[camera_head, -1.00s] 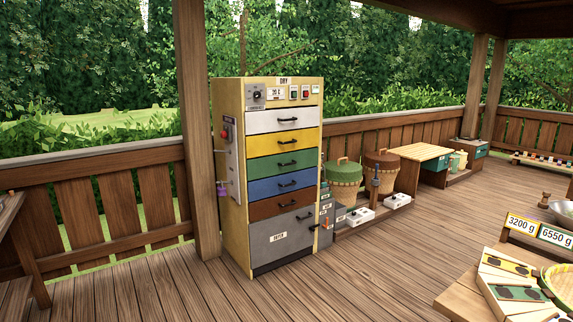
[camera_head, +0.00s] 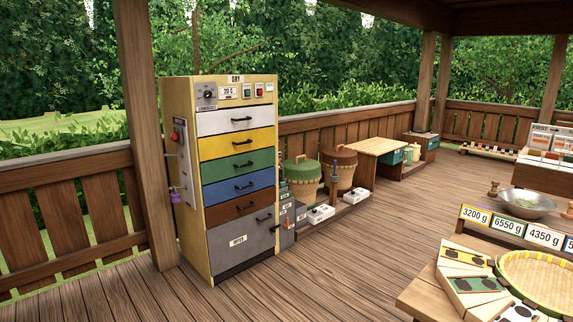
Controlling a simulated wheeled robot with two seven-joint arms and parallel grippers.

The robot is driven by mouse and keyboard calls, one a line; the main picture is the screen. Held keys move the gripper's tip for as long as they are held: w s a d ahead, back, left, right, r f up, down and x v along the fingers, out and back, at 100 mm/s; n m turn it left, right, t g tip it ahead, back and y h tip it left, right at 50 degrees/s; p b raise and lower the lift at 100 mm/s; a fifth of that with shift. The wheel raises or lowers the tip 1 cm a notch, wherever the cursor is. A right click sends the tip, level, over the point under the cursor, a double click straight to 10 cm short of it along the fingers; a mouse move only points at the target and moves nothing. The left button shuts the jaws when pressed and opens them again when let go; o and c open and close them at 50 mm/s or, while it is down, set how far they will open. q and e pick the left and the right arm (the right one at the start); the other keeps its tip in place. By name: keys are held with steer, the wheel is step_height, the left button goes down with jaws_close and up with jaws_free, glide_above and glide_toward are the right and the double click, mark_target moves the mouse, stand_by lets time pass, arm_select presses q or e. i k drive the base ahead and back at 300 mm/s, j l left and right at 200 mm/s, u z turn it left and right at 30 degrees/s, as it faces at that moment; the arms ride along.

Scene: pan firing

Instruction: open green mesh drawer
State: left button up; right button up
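The green drawer (camera_head: 238,169) is the third coloured drawer down in the tall yellow drying cabinet (camera_head: 177,95). It looks shut, flush with the drawers around it, with a dark bar handle (camera_head: 242,166) on its front. A yellow drawer (camera_head: 238,144) is just above it and a blue drawer (camera_head: 238,188) just below, both shut. I cannot make out any mesh from here. Neither of my grippers is in view.
A wooden post (camera_head: 146,130) and railing stand beside the cabinet. Lidded baskets (camera_head: 301,179) and a low bench (camera_head: 377,147) are to its right. A table (camera_head: 421,291) with a woven tray (camera_head: 540,282) is at front right. Plank floor (camera_head: 330,260) before the cabinet is clear.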

mark_target(221, 170)
steer(key=i+j+z, duration=0.4)
steer(key=i, duration=0.45)
steer(key=i+j+z, duration=0.35)
steer(key=i+j, duration=0.4)
